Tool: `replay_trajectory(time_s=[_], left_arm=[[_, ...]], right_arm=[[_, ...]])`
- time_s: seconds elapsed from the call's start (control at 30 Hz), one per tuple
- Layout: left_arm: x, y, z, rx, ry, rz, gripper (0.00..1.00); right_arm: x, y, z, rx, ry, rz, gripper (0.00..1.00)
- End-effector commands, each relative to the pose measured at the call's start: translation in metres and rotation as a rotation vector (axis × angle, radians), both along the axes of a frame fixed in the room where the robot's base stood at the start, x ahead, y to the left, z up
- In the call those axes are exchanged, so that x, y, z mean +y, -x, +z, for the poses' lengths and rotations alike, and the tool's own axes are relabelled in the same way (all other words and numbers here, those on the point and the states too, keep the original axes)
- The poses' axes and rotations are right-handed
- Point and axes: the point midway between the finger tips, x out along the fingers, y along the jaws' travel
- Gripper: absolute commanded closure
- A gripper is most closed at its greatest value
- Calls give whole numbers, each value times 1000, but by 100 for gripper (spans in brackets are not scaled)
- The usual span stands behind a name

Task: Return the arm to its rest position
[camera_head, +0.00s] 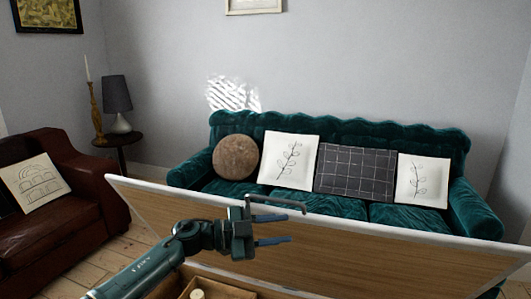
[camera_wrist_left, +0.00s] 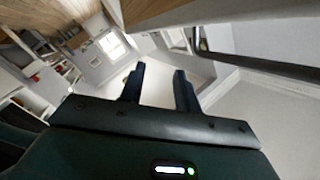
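My left arm comes in from the lower left in the head view. Its left gripper (camera_head: 289,225) points right, in front of the raised wooden panel (camera_head: 380,250). In the left wrist view the two fingers of the left gripper (camera_wrist_left: 160,78) stand apart with nothing between them. A grey bar handle (camera_head: 275,203) shows at the panel's upper edge, just above the gripper. The handle (camera_wrist_left: 262,65) also shows in the left wrist view, to the right of the fingers and apart from them. My right gripper is not in view.
Below the panel is an open wooden compartment (camera_head: 225,290) with a small pale round object (camera_head: 197,294). A green sofa (camera_head: 340,209) with cushions stands behind. A brown leather armchair (camera_head: 75,225) is at left, near a side table (camera_head: 117,141) with a lamp (camera_head: 117,100).

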Motion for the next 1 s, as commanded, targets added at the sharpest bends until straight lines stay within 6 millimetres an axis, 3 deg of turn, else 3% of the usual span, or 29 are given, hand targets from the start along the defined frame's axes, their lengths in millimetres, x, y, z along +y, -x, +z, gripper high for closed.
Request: replay_trajectory(time_s=[0.17,0.43,0.57,0.8,1.0], left_arm=[[-7,34,-35,91,248,182,68],[35,79,-102,321,420,588,68],[67,113,-144,468,408,792,68],[127,205,-219,766,257,1094,68],[155,271,-249,937,119,1202,68]], right_arm=[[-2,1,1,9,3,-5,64],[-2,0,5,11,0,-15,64],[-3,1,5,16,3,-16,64],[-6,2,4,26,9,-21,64],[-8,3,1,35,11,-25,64]])
